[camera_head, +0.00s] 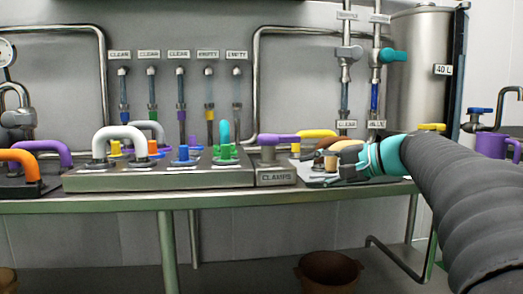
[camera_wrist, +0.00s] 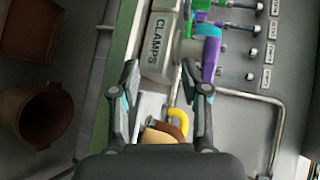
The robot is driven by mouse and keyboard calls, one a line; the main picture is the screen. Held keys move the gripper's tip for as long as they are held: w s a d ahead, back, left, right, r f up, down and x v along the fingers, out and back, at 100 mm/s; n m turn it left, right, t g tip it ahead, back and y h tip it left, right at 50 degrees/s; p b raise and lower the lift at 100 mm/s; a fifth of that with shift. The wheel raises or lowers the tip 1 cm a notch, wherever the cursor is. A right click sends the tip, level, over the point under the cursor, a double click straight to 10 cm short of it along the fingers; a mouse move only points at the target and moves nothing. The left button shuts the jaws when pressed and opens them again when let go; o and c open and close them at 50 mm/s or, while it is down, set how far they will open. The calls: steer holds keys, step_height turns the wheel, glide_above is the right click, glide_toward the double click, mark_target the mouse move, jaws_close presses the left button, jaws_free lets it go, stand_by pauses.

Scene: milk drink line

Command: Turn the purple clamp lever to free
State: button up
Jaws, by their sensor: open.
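The purple clamp lever (camera_head: 280,138) sits on top of a grey block labelled CLAMPS (camera_head: 276,178), lying roughly level along the bench in the head view. In the wrist view the purple lever (camera_wrist: 209,58) stands beside the clamps block (camera_wrist: 160,48), beyond the right finger. My gripper (camera_head: 324,168) is just right of the block, low over the bench. In the wrist view my gripper (camera_wrist: 165,80) has its fingers spread wide with nothing between the tips. The lever is outside the fingers, apart from them as far as I can see.
A yellow handle (camera_wrist: 180,121) and a brown object lie close below my gripper. A manifold (camera_head: 160,180) with white, teal and other coloured handles stands left of the clamps block. Pipes with labels rise behind. A brown bin (camera_head: 328,270) is on the floor.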

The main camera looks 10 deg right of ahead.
mark_target(299, 140)
steer(key=w+d+r+t+y+b, duration=0.1)
steer(key=w+d+r+t+y, duration=0.1)
steer(key=w+d+r, duration=0.4)
steer(key=x, duration=1.1)
steer(key=shift+s+a+f, duration=0.2)
steer(key=shift+s+a, duration=0.05)
steer(key=shift+a, duration=0.05)
jaws_close()
